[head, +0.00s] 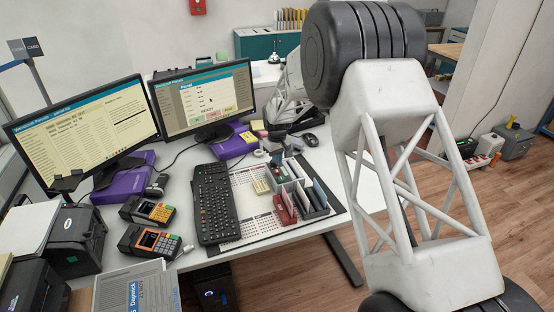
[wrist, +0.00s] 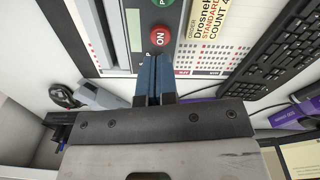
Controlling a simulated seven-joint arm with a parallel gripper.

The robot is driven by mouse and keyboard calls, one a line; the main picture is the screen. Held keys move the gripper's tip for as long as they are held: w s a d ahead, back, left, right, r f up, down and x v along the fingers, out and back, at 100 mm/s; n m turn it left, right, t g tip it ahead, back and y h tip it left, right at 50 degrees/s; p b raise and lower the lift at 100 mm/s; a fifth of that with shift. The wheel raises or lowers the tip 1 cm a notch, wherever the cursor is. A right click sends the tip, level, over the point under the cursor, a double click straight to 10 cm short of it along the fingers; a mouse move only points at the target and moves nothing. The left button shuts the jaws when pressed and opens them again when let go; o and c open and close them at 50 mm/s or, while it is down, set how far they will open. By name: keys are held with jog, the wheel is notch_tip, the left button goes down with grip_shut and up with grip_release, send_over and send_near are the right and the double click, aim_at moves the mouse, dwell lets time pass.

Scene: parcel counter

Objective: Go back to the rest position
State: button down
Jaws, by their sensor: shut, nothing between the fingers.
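My gripper (wrist: 154,78) shows in the wrist view with its two blue fingers together and nothing between them. The fingertips are close to a device with a red ON button (wrist: 158,38) and a green button above it. I cannot tell whether they touch it. In the head view my arm rises at the right and bends over toward the counter (head: 183,193). My fingers there are too small and too covered to make out clearly.
Two monitors (head: 205,97) stand behind on purple stands. Two card terminals (head: 148,211) are at left.

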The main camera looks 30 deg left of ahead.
jog(key=shift+r, duration=2.3)
dwell(2.0)
jog(key=shift+d+r, duration=0.1)
dwell(0.4)
jog(key=s+d+r+m, duration=0.2)
jog(key=d+r, duration=0.6)
jog(key=d, duration=0.2)
jog(key=s+d+r+m, duration=0.1)
jog(key=s+d+r, duration=0.1)
jog(key=d+r, duration=0.7)
jog(key=s+d+r+m, duration=0.1)
jog(key=s+d+r, duration=0.15)
jog(key=d, duration=0.35)
jog(key=s+d+r+m+t, duration=0.1)
jog(key=s+d+r, duration=0.1)
jog(key=s+d, duration=0.3)
jog(key=s+d+r+m, duration=0.1)
jog(key=s+d+r, duration=0.15)
jog(key=d, duration=0.55)
jog(key=s+d+r+m+t, duration=0.1)
jog(key=s+d+r+m, duration=0.2)
jog(key=s+d, duration=1.1)
jog(key=s+d+f+m, duration=0.1)
jog(key=s+d+f, duration=0.1)
jog(key=s, duration=0.7)
jog(key=s+d+f+m, duration=0.2)
jog(key=s+d, duration=0.3)
jog(key=s, duration=0.5)
jog(key=shift+t, duration=0.3)
